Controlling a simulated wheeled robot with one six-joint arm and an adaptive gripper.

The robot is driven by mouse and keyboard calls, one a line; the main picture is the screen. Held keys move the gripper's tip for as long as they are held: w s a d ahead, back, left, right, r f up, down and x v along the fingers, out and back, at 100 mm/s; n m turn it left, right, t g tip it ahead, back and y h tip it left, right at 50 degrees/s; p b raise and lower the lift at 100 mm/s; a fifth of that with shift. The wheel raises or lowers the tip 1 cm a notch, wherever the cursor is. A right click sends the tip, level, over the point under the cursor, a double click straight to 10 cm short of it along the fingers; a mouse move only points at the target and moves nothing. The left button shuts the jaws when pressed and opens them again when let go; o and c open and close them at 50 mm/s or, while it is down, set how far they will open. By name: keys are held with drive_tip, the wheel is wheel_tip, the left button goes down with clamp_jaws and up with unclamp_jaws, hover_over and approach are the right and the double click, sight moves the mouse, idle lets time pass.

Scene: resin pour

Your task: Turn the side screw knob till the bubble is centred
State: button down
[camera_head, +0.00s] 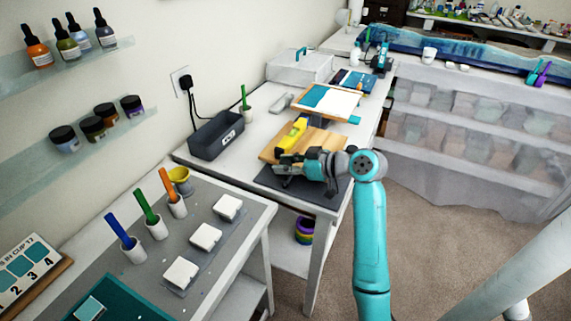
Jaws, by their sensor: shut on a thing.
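A yellow spirit level (293,134) lies on a wooden board (319,143) on the white bench. Its bubble is too small to make out. My gripper (283,169) is at the near edge of this board, above a dark mat (305,191). It appears shut on a part at the board's near side, which I take to be the screw knob. The knob itself is hidden by the fingers and too small to tell apart. My teal arm reaches in from the lower right and covers part of the mat.
A dark grey bin (216,136) stands left of the board. Behind it are a teal-and-white panel (329,100) and a clear box (299,67). A nearer table holds white blocks (206,237) and cups with coloured sticks. Carpet (420,230) lies open on the right.

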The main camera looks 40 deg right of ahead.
drive_tip(key=shift+d+r, duration=0.1)
drive_tip(key=shift+r, duration=0.15)
drive_tip(key=c, duration=0.9)
unclamp_jaws()
drive_tip(key=shift+o, duration=0.9)
drive_tip(key=shift+f, duration=0.15)
drive_tip(key=v, duration=1.2)
